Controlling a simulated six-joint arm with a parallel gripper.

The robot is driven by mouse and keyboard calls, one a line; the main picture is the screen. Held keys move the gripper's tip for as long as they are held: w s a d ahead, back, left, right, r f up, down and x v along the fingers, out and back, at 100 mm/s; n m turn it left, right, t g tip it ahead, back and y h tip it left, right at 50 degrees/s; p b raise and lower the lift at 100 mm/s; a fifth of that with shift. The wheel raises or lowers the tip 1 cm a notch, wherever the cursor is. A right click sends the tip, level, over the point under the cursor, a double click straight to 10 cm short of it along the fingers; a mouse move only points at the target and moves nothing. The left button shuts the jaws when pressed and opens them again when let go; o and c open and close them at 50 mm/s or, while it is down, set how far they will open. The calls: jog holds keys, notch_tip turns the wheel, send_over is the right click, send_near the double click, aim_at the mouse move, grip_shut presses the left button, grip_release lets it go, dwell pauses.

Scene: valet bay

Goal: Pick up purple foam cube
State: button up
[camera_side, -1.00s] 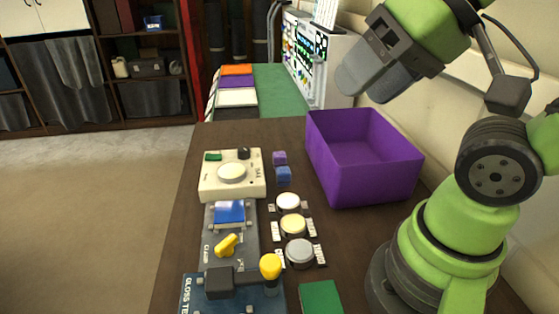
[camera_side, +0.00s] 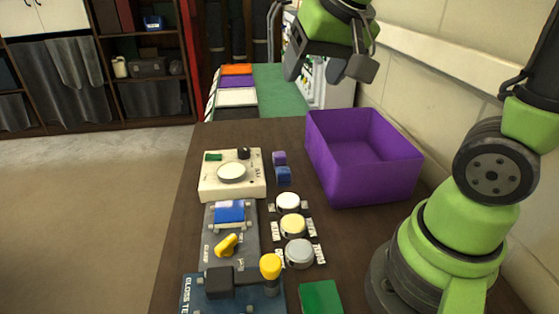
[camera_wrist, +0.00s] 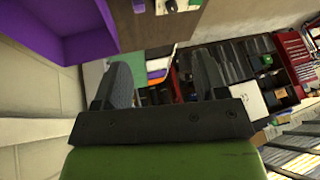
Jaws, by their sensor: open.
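The purple foam cube (camera_side: 279,158) is small and sits on the brown table in the side view, touching or nearly touching a blue cube (camera_side: 283,175) in front of it. Both are right of a white device with a round button. My gripper (camera_side: 328,72) is open and empty, high above the table's far end and well above the cube. In the wrist view my gripper (camera_wrist: 163,85) shows two spread dark fingers with nothing between them.
A purple open bin (camera_side: 375,185) stands right of the cubes; its wall also shows in the wrist view (camera_wrist: 92,40). The white device (camera_side: 232,175) and several round buttons (camera_side: 293,226) crowd the table. A wall (camera_side: 460,90) runs along the right.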

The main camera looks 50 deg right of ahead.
jog(key=w+d+f+m+g+h, duration=0.1)
jog(key=w+d+f, duration=0.3)
jog(key=w, duration=0.2)
send_near(280, 155)
jog(key=shift+m+g+h, duration=0.5)
jog(key=shift+m+g, duration=0.1)
jog(key=shift+g, duration=0.1)
jog(key=f, duration=0.1)
jog(key=w+f, duration=0.1)
jog(key=f, duration=0.1)
jog(key=w+f, duration=0.1)
jog(key=shift+w+d+f, duration=0.1)
jog(key=shift+d+f, duration=0.1)
jog(key=shift+d, duration=0.05)
jog(key=shift+x, duration=3.1)
jog(key=shift+w, duration=0.15)
jog(key=c, duration=1)
